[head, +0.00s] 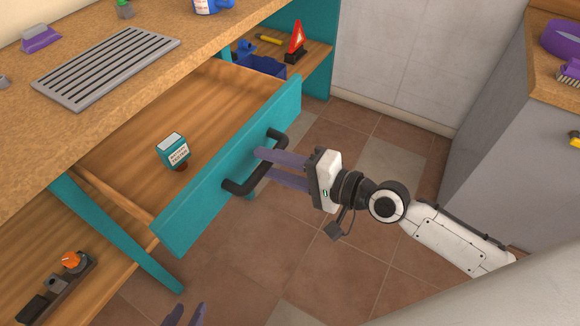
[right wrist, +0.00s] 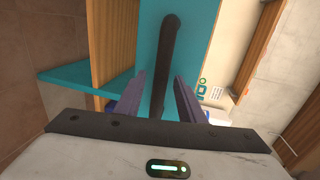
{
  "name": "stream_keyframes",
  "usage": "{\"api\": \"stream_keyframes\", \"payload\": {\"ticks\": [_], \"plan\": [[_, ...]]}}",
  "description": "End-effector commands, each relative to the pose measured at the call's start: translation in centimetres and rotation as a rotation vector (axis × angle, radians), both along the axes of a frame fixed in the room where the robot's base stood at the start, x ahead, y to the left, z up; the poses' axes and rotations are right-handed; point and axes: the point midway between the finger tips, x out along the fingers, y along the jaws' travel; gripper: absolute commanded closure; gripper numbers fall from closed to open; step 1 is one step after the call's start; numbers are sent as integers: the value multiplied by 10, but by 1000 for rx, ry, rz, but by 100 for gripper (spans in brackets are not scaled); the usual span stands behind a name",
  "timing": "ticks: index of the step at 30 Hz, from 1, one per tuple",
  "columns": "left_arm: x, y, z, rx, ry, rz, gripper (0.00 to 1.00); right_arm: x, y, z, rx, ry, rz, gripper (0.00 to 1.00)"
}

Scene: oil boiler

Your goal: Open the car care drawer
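The teal-fronted drawer (head: 215,185) is pulled out from under the wooden worktop, and its wooden inside shows. A small teal-and-white box-shaped item (head: 173,150) stands inside it. The black bar handle (head: 238,187) is on the drawer front; it also shows in the right wrist view (right wrist: 170,45). My right gripper (head: 262,163) is at the handle, its purple fingers on either side of the bar. The right wrist view (right wrist: 160,80) shows gaps between the fingers and the bar. My left gripper (head: 185,314) shows only its parted fingertips at the bottom edge.
A grey slatted grille (head: 108,66) lies on the worktop (head: 60,130). A red warning triangle (head: 297,40) and a blue bin (head: 262,66) are on the shelf behind the drawer. A grey cabinet (head: 490,150) stands at right. Tiled floor is clear between.

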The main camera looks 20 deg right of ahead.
Motion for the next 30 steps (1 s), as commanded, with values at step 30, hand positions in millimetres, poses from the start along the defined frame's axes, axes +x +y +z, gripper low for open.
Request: {"api": "stream_keyframes", "payload": {"ticks": [30], "plan": [[-1, 0, -11, -3, 2, -2, 69, -65, -60, 19, -1, -1, 1, 64]]}}
